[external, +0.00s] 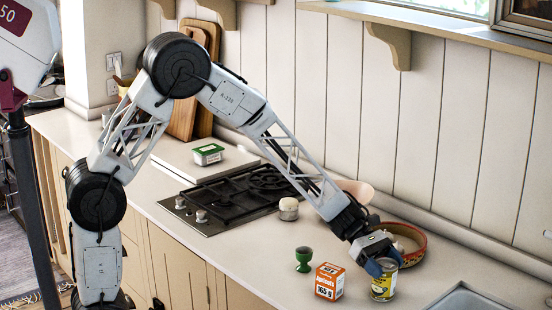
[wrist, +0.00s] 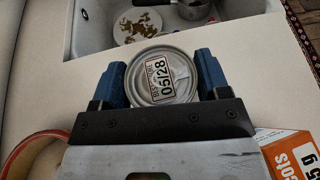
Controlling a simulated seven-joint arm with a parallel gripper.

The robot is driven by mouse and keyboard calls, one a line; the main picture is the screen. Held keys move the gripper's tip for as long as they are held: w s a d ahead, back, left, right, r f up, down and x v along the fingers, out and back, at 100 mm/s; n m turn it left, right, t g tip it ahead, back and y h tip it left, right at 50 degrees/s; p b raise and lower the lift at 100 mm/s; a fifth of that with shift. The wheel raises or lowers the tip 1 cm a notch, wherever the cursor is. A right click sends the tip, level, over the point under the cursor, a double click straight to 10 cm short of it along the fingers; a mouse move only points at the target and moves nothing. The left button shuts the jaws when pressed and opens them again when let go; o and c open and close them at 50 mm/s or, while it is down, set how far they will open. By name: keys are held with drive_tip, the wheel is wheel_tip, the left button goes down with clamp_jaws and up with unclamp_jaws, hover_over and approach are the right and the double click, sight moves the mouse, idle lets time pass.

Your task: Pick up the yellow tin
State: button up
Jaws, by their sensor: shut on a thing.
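The yellow tin (external: 383,283) stands upright on the pale counter near its front edge in the external view. In the wrist view its silver lid (wrist: 162,76) faces the camera and carries a white date label. My gripper (external: 380,266) is above the tin with its blue fingers down around its upper part. In the wrist view the fingers (wrist: 163,78) sit on either side of the tin, shut on it. The tin's base appears to be on the counter or very close to it; I cannot tell which.
An orange box (external: 329,282) and a green egg cup (external: 304,259) stand left of the tin. A red-rimmed round item (external: 411,243) lies behind it. A sink (external: 470,299) is at right, holding a patterned plate (wrist: 137,25). The hob (external: 240,194) is farther left.

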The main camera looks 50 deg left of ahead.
drive_tip(key=shift+r, duration=5.05)
